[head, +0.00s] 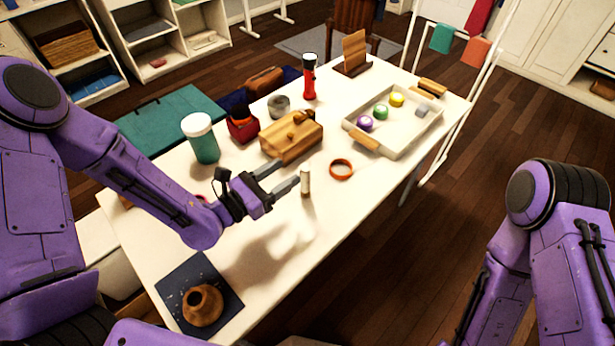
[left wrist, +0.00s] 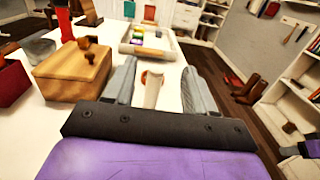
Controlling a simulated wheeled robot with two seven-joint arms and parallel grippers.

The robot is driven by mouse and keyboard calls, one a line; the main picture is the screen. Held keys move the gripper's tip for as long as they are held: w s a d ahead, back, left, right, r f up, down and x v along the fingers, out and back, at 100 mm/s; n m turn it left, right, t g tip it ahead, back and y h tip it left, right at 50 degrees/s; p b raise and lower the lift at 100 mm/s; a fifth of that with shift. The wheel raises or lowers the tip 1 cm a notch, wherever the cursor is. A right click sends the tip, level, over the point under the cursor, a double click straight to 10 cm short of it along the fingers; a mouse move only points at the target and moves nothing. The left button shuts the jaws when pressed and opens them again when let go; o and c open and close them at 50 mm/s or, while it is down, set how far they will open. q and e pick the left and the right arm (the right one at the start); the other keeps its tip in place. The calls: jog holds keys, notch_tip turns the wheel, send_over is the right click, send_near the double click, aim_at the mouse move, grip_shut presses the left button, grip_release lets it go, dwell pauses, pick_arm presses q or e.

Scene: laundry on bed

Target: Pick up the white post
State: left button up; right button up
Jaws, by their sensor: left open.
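My left gripper (head: 286,173) is open and empty, low over the table. Its fingertips point toward the post, which is just to their right in the head view. In the left wrist view the post (left wrist: 153,90) appears in the gap between the two grey fingers (left wrist: 158,78). I cannot tell whether either finger touches it. My right arm is at the right of the head view, and its gripper is out of sight.
A wooden box (head: 291,140) stands just behind the left fingers. An orange ring (head: 341,169) lies to the post's right. A brown pot (head: 202,305) sits on a dark mat at the near corner. The front right of the table is clear.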

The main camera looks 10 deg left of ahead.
aim_at(301, 173)
pick_arm(q)
jog(key=w+d+f, duration=0.1)
jog(key=w, duration=0.1)
jog(key=w+d+f+p, duration=0.1)
jog(key=d, duration=0.1)
jog(key=w+d+f, duration=0.1)
jog(key=w+f, duration=0.1)
jog(key=shift+w+d, duration=0.15)
jog(key=shift+w, duration=0.15)
jog(key=shift+w+d+f, duration=0.1)
jog(key=shift+w, duration=0.1)
jog(key=c, duration=1)
